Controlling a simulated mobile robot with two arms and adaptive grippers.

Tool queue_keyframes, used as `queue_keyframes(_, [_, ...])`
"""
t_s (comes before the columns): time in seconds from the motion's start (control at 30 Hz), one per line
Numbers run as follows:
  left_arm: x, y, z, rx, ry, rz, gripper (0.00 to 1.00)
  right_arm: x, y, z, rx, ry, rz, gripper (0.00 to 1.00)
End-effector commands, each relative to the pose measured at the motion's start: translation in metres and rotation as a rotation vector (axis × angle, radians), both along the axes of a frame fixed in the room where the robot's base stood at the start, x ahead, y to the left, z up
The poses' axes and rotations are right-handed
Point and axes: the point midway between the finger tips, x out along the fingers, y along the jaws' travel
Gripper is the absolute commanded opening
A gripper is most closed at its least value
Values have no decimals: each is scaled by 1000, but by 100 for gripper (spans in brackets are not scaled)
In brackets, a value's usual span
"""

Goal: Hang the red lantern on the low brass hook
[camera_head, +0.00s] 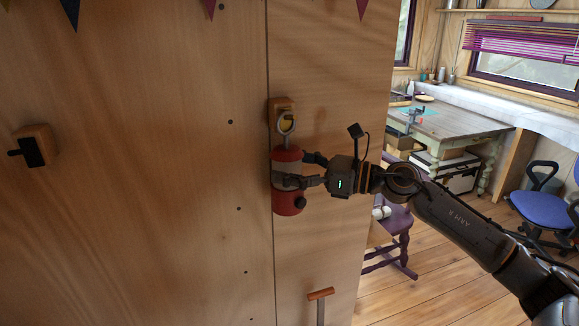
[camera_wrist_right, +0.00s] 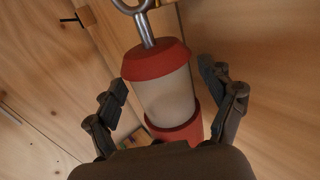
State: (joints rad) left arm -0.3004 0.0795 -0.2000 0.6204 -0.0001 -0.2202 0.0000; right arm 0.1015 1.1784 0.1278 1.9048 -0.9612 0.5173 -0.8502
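The red lantern (camera_head: 287,200), with red cap and base and a pale middle, is upright against the plywood wall. Its metal ring (camera_head: 286,124) overlaps a brass-coloured piece, apparently the brass hook (camera_head: 288,116), on a small wooden block (camera_head: 278,103). I cannot tell whether the ring bears on it. My right gripper (camera_head: 310,170) reaches in from the right, with its fingers on either side of the lantern. In the right wrist view the lantern's pale body (camera_wrist_right: 165,98) stands between the fingers, with a visible gap on each side. My left gripper is not in view.
A wooden block with a black peg (camera_head: 33,146) is on the wall at left. A wood-topped handle (camera_head: 321,295) is below the lantern. Right of the wall's edge are a purple chair (camera_head: 398,225), a table (camera_head: 450,122) and a blue office chair (camera_head: 540,207).

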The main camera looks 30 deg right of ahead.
Motion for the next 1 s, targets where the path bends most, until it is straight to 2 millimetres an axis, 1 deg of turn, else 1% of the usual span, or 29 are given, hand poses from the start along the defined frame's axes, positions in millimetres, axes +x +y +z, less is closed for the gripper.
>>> queue_keyframes(0.27, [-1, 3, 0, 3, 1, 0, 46, 0, 0, -2, -1, 3, 1, 83])
queue_keyframes(0.47, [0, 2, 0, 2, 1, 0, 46, -9, -7, -3, 1, 5, 0, 83])
queue_keyframes(0.67, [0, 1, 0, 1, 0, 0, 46, -29, -23, -3, 4, 5, 0, 83])
queue_keyframes(1.0, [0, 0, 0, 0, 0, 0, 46, -73, -60, -2, 3, 1, -2, 83])
